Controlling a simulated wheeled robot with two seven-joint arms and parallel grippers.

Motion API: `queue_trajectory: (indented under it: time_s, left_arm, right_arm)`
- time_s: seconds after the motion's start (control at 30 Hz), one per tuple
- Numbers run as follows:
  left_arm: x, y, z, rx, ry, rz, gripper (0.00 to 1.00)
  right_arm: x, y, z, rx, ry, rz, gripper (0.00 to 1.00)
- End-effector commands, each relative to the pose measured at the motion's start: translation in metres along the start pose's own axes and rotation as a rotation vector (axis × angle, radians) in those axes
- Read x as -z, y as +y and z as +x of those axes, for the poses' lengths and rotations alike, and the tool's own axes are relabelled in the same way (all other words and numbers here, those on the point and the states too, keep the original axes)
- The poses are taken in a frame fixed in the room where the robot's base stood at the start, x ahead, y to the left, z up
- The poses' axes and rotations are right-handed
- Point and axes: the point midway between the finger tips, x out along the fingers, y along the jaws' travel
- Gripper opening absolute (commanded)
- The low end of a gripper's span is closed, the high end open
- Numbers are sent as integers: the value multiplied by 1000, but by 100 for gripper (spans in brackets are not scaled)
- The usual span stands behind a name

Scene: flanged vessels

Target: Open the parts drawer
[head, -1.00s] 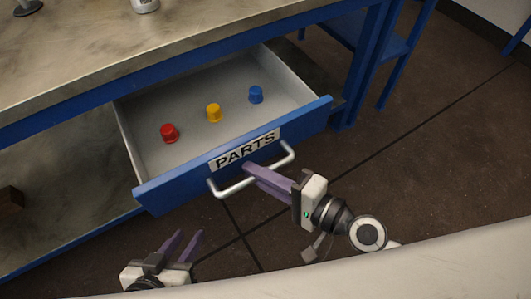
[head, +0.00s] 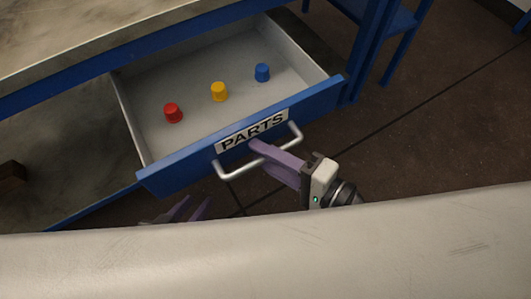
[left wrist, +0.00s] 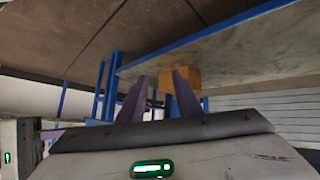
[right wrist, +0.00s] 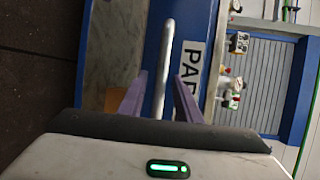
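The parts drawer (head: 295,103) stands pulled out from the workbench, with a blue front, a white PARTS label (head: 252,131) and a silver bar handle (head: 238,171). Inside lie a red cup (head: 173,113), a yellow cup (head: 219,92) and a blue cup (head: 262,72). My right gripper (head: 255,149) is at the handle. In the right wrist view the bar (right wrist: 166,55) runs between its purple fingers (right wrist: 161,75), with a gap showing, so they look open. My left gripper (head: 195,204) is open and empty below the drawer front; its fingers (left wrist: 160,75) are apart.
The workbench top (head: 70,35) is above the drawer, with a lower shelf (head: 70,150) below at the left. A brown block (head: 12,172) sits on that shelf. The dark floor (head: 440,110) at the right is clear.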

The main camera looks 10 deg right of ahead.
Motion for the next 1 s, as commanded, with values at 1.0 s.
queue_trajectory:
  time_s: [1.0]
  left_arm:
    - [-18,17,37,-90,-145,68,31]
  right_arm:
    - [0,4,-99,-2,0,0,31]
